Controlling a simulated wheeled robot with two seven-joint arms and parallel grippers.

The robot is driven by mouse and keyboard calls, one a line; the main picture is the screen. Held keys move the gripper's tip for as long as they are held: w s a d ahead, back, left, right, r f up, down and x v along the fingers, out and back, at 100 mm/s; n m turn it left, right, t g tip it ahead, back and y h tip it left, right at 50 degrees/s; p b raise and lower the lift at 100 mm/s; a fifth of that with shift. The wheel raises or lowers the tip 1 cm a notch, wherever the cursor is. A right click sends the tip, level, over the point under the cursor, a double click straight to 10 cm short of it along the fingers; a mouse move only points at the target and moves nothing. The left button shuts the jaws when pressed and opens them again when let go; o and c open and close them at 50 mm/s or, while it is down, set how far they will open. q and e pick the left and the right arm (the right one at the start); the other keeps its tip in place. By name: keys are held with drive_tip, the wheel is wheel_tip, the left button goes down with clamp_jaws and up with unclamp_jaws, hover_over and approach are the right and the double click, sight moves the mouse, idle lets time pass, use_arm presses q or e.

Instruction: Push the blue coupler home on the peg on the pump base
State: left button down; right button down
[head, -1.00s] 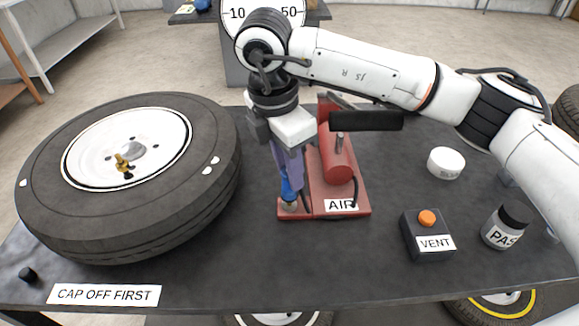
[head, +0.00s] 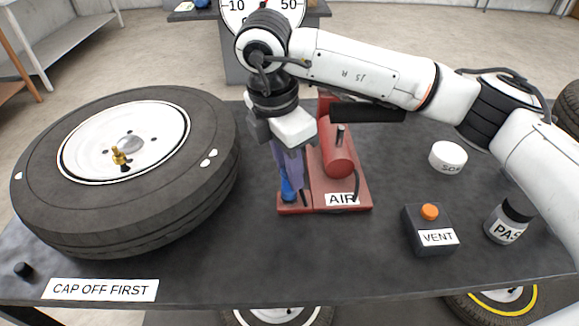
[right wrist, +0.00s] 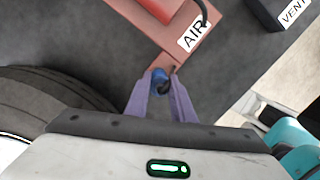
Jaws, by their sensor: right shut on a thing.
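The blue coupler (head: 287,190) stands upright over the front left corner of the red pump base (head: 318,209). Its lower end looks down at the base, and the peg under it is hidden. My right gripper (head: 289,176) points down with its purple fingers shut on the coupler's upper part. In the right wrist view the coupler (right wrist: 159,75) shows between the fingertips (right wrist: 161,86), close to the base's corner. My left gripper is not in view.
A large tyre (head: 190,215) lies close on the left. The red pump cylinder (head: 338,155) stands right of my gripper. A VENT box (head: 424,222), a paste jar (head: 508,222) and a white tub (head: 447,157) are farther right. The table's front middle is clear.

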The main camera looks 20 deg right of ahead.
drive_tip(key=shift+f, duration=0.3)
drive_tip(key=c, duration=1.4)
unclamp_jaws()
drive_tip(key=shift+c, duration=0.2)
drive_tip(key=shift+r+p, duration=1.8)
drive_tip(key=shift+r, duration=1.75)
drive_tip(key=shift+f, duration=0.1)
